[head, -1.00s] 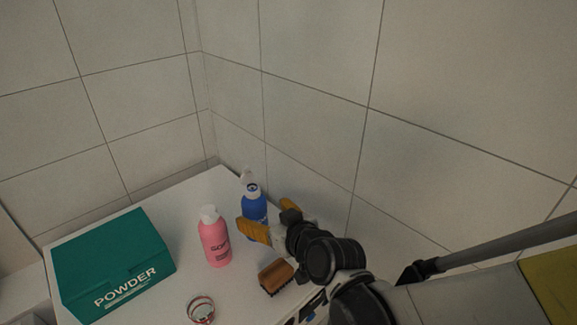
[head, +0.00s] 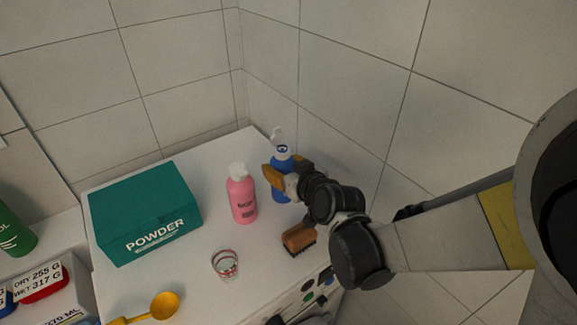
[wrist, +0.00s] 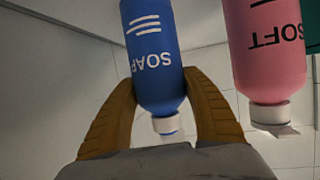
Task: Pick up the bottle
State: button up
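The blue soap bottle (head: 281,190) stands upright on the white top, near the wall corner. My gripper (head: 285,170) is at its upper body and hides part of it. In the wrist view the blue bottle (wrist: 150,50) appears upside down between the two yellow fingers of my gripper (wrist: 160,82). The fingers look open, one on each side of it, with little clearance; contact is hard to judge. The pink bottle (head: 242,200) stands to its left, outside the fingers. It also shows in the wrist view (wrist: 268,55).
A green powder box (head: 145,210) sits on the left of the white top (head: 190,265). A brown brush (head: 299,238), a small glass (head: 225,265) and a yellow scoop (head: 163,306) lie nearer the front. Tiled walls stand close behind and right of the blue bottle.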

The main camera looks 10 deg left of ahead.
aim_at(286, 154)
jog(key=shift+c, duration=1.1)
jog(key=shift+r, duration=0.1)
jog(key=shift+r, duration=0.2)
notch_tip(286, 154, up, 4)
jog(key=shift+f+p, duration=0.1)
jog(key=shift+p, duration=0.65)
jog(key=s+d+r+p, duration=0.2)
jog(key=d+r, duration=0.4)
jog(key=d, duration=0.5)
jog(key=shift+s+r, duration=0.3)
jog(key=shift+s, duration=0.3)
jog(key=shift+d, duration=0.1)
